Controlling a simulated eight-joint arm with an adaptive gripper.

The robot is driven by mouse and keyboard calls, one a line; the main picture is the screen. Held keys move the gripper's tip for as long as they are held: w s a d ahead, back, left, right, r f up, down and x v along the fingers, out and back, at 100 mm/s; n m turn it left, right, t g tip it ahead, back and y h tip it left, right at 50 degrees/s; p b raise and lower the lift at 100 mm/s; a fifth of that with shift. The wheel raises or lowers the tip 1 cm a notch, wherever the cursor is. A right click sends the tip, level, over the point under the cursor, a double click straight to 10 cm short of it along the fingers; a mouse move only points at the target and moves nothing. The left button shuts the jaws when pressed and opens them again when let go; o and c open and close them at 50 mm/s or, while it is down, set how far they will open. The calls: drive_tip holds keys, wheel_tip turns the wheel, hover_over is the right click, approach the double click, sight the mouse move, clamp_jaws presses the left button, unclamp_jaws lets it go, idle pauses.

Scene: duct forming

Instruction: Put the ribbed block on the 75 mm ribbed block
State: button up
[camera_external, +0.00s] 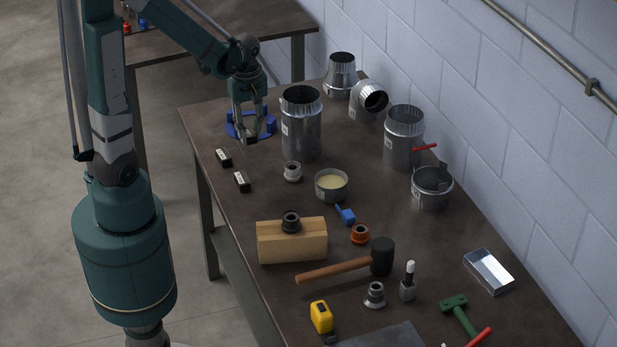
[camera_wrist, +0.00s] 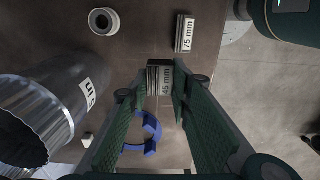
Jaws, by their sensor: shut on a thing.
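My gripper (camera_wrist: 155,82) is shut on a small dark ribbed block (camera_wrist: 160,80), whose white label seems to read 45 mm, held between its fingertips. In the external view my gripper (camera_external: 243,134) hangs at the blue ring-shaped holder (camera_external: 266,126); the held block is not clear there. The 75 mm ribbed block (camera_wrist: 184,33) stands on the table beyond the fingertips, apart from the held block. It appears to be the nearer labelled block (camera_external: 242,180) in the external view. Another dark labelled block (camera_external: 224,157) stands behind it, apparently hidden by a finger in the wrist view.
A tall metal duct (camera_external: 301,125) stands right of my gripper. A small grey collar (camera_external: 293,171) sits right of the 75 mm block. A round tin (camera_external: 331,185), wooden block (camera_external: 292,240) and mallet (camera_external: 381,257) lie nearer. The table's left edge is close to the blocks.

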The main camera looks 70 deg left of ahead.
drive_tip(key=shift+o, duration=0.2)
drive_tip(key=s+d, duration=0.4)
drive_tip(key=d, duration=0.1)
drive_tip(key=shift+s+r, duration=0.35)
drive_tip(key=shift+r, duration=0.1)
drive_tip(key=shift+f, duration=0.15)
drive_tip(key=shift+c, duration=0.2)
drive_tip(key=b, duration=0.1)
hover_over(241, 177)
drive_tip(key=shift+w+f, duration=0.1)
drive_tip(key=shift+f, duration=2.9)
drive_tip(key=shift+f+b, duration=0.5)
drive_tip(key=shift+f, duration=1.4)
drive_tip(key=shift+f, duration=0.15)
drive_tip(key=o, duration=1)
drive_tip(key=shift+r, duration=0.2)
